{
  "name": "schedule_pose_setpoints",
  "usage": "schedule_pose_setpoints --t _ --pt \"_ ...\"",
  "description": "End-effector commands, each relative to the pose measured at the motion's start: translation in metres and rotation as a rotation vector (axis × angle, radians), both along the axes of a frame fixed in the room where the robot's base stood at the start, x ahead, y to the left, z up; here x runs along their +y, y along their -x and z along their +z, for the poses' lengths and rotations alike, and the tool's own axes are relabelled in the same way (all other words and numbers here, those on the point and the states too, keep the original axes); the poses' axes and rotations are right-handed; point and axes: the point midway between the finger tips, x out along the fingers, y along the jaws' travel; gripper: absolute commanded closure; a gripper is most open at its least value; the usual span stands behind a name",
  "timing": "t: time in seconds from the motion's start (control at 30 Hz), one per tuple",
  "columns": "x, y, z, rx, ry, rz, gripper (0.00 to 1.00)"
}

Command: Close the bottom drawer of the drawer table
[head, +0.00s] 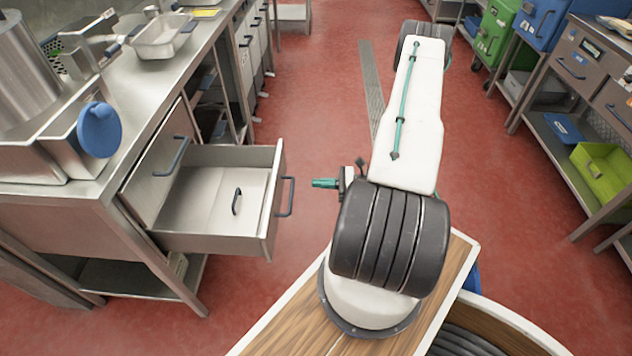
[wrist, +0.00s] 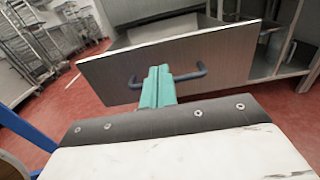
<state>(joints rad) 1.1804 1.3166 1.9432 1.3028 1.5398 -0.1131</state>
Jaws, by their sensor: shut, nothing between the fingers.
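The drawer table (head: 55,215) is a steel counter on the left in the head view. Its bottom drawer (head: 265,205) is pulled well out, with a steel front and a dark blue handle (head: 287,196). The drawer front (wrist: 210,60) also fills the upper middle of the wrist view, with the handle (wrist: 190,73) partly hidden behind the fingers. My gripper (head: 324,183) has teal fingers, shut and empty, pointing at the drawer front. In the head view a small gap lies between the fingertips and the handle.
Another drawer front with a blue handle (head: 172,156) is closed above the open drawer. A metal pan (head: 162,36) and a blue round item (head: 99,130) are on the counter. A shelf with a green bin (head: 603,172) stands at the right. Red floor is free between.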

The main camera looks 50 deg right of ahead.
Motion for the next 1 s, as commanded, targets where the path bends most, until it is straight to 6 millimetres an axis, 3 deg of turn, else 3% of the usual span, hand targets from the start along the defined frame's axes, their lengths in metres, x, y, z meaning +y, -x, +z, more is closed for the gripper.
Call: schedule_pose_setpoints --t 0.3,0.5,1.0 --pt "0.044 -0.055 0.0 0.0 0.0 0.007 1.0" --pt "0.062 -0.079 0.0 0.0 0.001 0.005 1.0" --pt "0.069 -0.089 0.001 -0.001 0.001 0.002 1.0"
